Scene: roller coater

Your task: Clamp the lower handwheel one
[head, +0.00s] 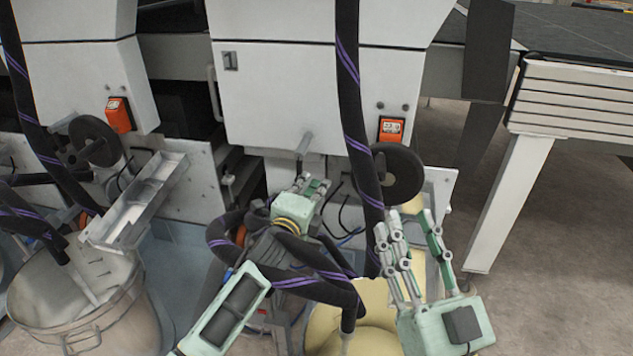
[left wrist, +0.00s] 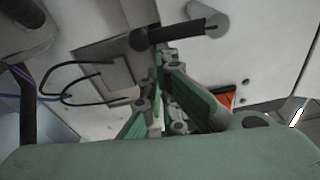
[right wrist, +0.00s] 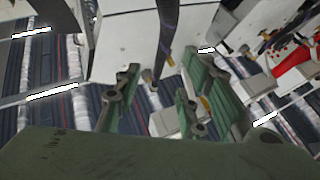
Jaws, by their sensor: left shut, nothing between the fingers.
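A black round handwheel (head: 410,178) is on the front of the machine marked 1, partly hidden by a hanging hose. A similar black handwheel (head: 95,142) is on the unit to the left. I cannot tell which is the lower one. My left gripper (head: 313,185) is shut and empty, left of the handwheel and below a short grey cylinder (head: 304,146). In the left wrist view its closed fingers (left wrist: 162,92) are just below a dark rod (left wrist: 178,33). My right gripper (head: 410,224) is open and empty, fingers pointing up, below the handwheel; its spread fingers also show in the right wrist view (right wrist: 158,92).
Black hoses with purple stripes (head: 348,80) hang before the machine and cross near both grippers. A white-legged conveyor (head: 510,200) is at right.

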